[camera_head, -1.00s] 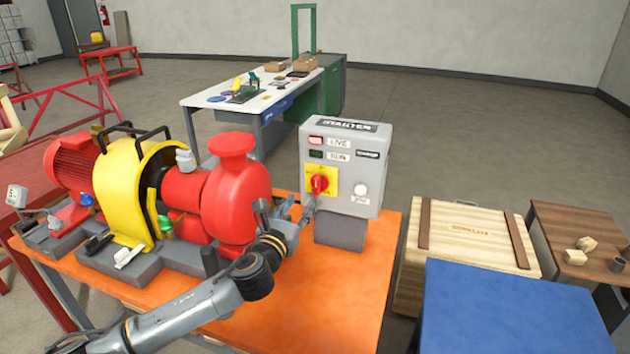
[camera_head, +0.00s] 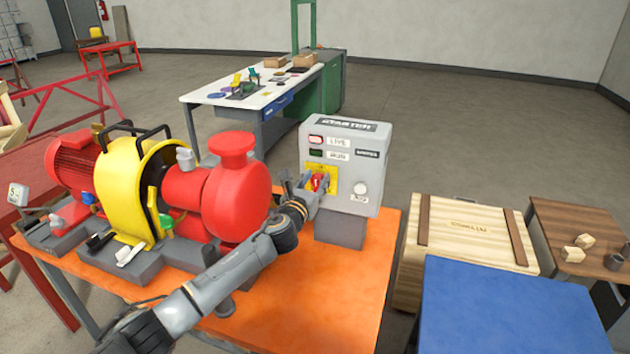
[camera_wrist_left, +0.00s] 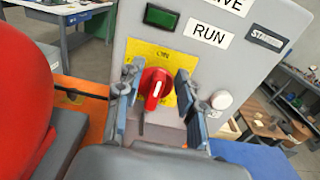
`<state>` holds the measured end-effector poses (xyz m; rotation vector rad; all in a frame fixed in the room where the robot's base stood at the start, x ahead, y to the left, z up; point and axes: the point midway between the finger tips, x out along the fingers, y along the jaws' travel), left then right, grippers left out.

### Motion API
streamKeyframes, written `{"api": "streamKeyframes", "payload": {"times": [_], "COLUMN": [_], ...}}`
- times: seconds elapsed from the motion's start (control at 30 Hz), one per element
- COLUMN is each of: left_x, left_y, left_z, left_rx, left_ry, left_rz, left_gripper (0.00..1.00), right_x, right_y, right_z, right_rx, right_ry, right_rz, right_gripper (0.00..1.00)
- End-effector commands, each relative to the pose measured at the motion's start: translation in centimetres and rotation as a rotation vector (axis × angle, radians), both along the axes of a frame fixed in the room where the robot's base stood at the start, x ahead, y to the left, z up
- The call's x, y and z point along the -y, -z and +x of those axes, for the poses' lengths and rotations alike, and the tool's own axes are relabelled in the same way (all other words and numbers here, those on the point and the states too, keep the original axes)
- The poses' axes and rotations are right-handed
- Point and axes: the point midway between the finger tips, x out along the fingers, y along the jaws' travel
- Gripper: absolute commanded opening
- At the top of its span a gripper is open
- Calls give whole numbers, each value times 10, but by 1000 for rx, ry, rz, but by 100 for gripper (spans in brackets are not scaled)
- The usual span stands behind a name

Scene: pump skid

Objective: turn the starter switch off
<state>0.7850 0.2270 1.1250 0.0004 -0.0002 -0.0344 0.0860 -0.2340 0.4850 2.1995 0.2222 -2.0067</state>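The grey starter box (camera_head: 368,151) stands upright on the orange table in the head view. Its red rotary switch (camera_wrist_left: 154,88) sits on a yellow plate (camera_wrist_left: 146,57) and also shows, partly covered by my gripper, in the head view (camera_head: 319,181). My left gripper (camera_wrist_left: 158,92) is open, with one finger on each side of the red knob. Whether the fingers touch the knob I cannot tell. The LIVE lamp (camera_head: 316,139) looks red and the RUN lamp (camera_wrist_left: 160,17) dark green. My right gripper is not in view.
The red and yellow pump (camera_head: 236,187) stands close to the left of my left gripper on the orange table (camera_head: 350,290). A wooden crate (camera_head: 468,232) and a blue surface (camera_head: 510,310) are to the right. A white round button (camera_wrist_left: 221,99) is right of the switch.

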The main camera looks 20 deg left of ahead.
Motion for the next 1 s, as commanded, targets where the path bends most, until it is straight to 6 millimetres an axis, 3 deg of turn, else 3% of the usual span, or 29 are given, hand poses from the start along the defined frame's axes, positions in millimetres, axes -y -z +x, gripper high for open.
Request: {"api": "streamKeyframes", "payload": {"times": [0.17, 0.33, 0.73, 1.0], "left_x": [0, 0, -1, -5], "left_y": [0, 0, 1, 2], "left_z": [0, 0, 0, 0], "left_rx": [0, 0, -2, -8], "left_ry": [0, 0, 0, -1], "left_rz": [0, 0, -33, -187], "left_gripper": [36, 1, 0, 0], "right_x": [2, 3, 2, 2], "right_y": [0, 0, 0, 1], "right_z": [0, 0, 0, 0], "right_rx": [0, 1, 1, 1], "right_ry": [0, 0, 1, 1], "right_rz": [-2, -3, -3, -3], "right_gripper": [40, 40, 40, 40]}}
